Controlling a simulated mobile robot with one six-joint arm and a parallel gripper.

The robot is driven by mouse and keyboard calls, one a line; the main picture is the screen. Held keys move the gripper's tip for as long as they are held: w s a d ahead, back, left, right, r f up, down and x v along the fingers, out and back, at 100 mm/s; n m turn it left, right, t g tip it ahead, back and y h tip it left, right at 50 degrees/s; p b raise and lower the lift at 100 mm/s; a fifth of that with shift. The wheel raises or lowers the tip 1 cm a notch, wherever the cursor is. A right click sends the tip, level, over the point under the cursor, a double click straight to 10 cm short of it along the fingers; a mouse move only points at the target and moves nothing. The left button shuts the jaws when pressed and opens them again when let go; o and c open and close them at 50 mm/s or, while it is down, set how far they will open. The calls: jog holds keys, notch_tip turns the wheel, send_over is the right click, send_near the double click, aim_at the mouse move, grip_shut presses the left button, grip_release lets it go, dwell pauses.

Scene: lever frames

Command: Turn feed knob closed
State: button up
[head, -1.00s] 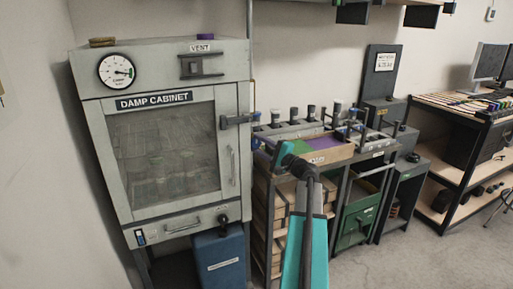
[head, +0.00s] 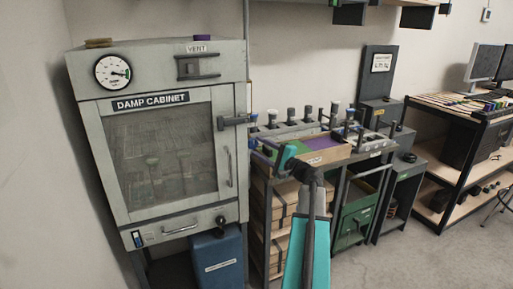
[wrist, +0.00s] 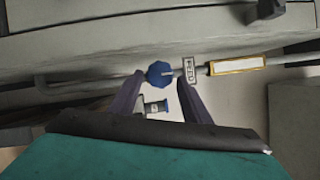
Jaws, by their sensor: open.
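The feed knob (wrist: 159,74) is a blue, faceted knob on a grey pipe in the wrist view. A small FEED tag (wrist: 190,70) hangs just right of it. My gripper (wrist: 160,79) is open, with its two dark purple fingers pointing at the knob, one fingertip on each side. I cannot tell whether either finger touches it. In the head view my teal arm reaches toward the gap right of the damp cabinet (head: 160,66), and its fingers are hard to make out there. The knob's turn position is not clear.
A yellow-framed label (wrist: 237,65) sits on the pipe to the right. A small blue-topped fitting (wrist: 156,107) shows below the knob, between the fingers. A blue bin (head: 216,262) stands below.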

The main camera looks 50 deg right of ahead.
jog(key=s+f, duration=0.1)
jog(key=s, duration=1)
jog(key=shift+b, duration=0.4)
jog(key=shift+a+f, duration=0.1)
